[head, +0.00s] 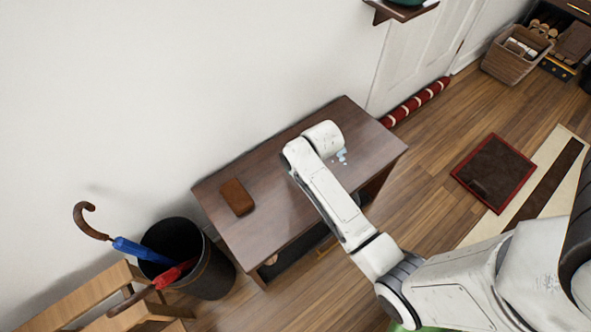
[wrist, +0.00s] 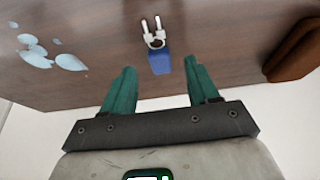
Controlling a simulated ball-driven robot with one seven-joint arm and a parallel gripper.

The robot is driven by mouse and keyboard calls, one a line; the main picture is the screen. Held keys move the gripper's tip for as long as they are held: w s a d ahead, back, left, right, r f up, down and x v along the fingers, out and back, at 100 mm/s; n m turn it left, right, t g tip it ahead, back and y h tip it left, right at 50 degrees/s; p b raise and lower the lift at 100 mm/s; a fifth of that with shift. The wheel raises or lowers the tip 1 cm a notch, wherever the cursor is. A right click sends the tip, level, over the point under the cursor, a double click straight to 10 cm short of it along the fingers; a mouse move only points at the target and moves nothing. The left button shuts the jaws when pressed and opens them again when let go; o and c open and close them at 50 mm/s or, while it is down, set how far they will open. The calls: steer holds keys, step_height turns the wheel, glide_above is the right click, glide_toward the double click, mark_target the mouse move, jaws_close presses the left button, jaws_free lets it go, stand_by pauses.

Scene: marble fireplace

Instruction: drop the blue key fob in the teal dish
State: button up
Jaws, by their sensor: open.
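The blue key fob (wrist: 160,65) lies on the dark wooden table, with a metal ring and two keys on its far side. It shows in the wrist view between and just beyond the teal fingertips of my gripper (wrist: 161,73). The gripper is open and empty, pointing down at the table. In the head view my arm hides the fob and most of the gripper. A dark teal thing (head: 406,2), perhaps the dish, sits on a small wall shelf (head: 402,12) and is cut off by the top edge.
The table (head: 270,225) stands against the white wall. A brown leather case (head: 237,197) lies on it, also in the wrist view (wrist: 294,48). Pale blue spots (head: 341,156) mark its top. A dark umbrella bin (head: 205,265) stands at left; a wicker basket (head: 515,55) at upper right.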

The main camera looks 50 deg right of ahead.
steer(key=x, duration=0.2)
steer(key=shift+w+f+b, duration=0.15)
steer(key=shift+f+b, duration=0.1)
steer(key=shift+b, duration=0.05)
steer(key=shift+c, duration=0.3)
jaws_close()
